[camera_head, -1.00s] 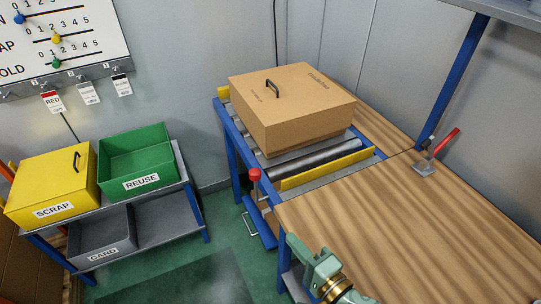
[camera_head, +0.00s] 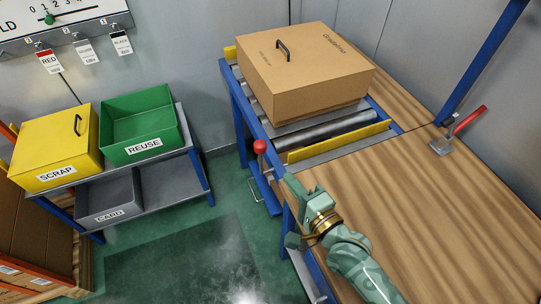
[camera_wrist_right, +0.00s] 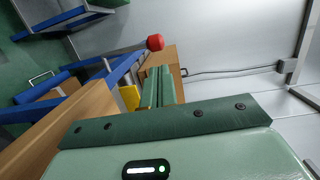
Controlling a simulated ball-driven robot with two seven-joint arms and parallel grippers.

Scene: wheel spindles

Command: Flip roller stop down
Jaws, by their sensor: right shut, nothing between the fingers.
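The roller stop, a yellow bar (camera_head: 340,141), stands across the near end of the roller conveyor (camera_head: 325,131), by the wooden bench. A lever with a red ball knob (camera_head: 260,147) stands upright at the conveyor's left side. The red knob also shows in the right wrist view (camera_wrist_right: 155,42), beyond the fingertips, with a small part of a yellow piece (camera_wrist_right: 130,97). My right gripper (camera_head: 290,184) is shut and empty at the bench's left edge, below and right of the knob and apart from it. Its fingers (camera_wrist_right: 158,88) lie together. My left gripper is not in view.
A cardboard box (camera_head: 305,75) with a black handle sits on the rollers behind the yellow bar. A red-handled tool (camera_head: 450,137) is on the bench (camera_head: 430,200). A shelf at left holds yellow SCRAP (camera_head: 45,150), green REUSE (camera_head: 143,130) and grey CARD (camera_head: 110,197) bins.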

